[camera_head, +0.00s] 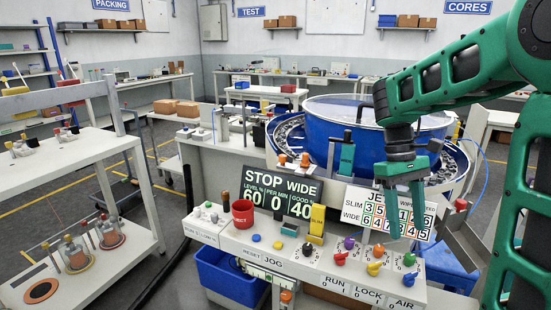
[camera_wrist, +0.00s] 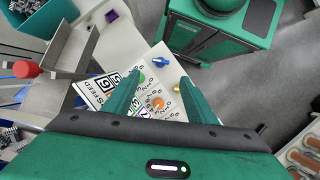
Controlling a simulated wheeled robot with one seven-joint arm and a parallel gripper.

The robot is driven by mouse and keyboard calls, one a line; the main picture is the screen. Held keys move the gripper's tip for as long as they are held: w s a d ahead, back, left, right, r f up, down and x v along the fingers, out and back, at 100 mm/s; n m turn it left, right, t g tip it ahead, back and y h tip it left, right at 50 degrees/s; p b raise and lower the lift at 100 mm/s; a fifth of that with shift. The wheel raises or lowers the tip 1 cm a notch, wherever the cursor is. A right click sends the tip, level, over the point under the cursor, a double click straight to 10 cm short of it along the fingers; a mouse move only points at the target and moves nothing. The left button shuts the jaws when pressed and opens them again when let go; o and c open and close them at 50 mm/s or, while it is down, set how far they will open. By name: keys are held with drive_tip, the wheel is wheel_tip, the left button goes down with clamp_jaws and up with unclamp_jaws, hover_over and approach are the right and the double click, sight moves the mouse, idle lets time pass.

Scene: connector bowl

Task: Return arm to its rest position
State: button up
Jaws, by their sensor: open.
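My green arm (camera_head: 455,75) reaches in from the right in the head view and bends down over the console. My gripper (camera_head: 392,215) hangs above the right part of the control panel, in front of the number board (camera_head: 350,212). In the wrist view my gripper (camera_wrist: 160,76) has its two green fingers apart with nothing held between them. Panel knobs show below and between the fingers, among them a blue knob (camera_wrist: 160,62) and an orange knob (camera_wrist: 157,103). I cannot tell the exact gap between fingertips and panel.
A large blue bowl (camera_head: 340,128) stands behind the panel. A red cup (camera_head: 242,213) and a yellow block (camera_head: 317,222) stand on the console (camera_head: 300,262). A blue bin (camera_head: 228,278) is below it.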

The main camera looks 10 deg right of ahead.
drive_tip(key=s+d+f+m+t, duration=0.1)
drive_tip(key=s+m, duration=0.3)
drive_tip(key=s, duration=0.5)
drive_tip(key=s+f+m+t+y, duration=0.1)
drive_tip(key=s+f+m+t, duration=0.2)
drive_tip(key=s, duration=0.6)
drive_tip(key=shift+s+d+f+m, duration=0.15)
drive_tip(key=shift+s+d+m, duration=0.25)
drive_tip(key=shift+m, duration=0.4)
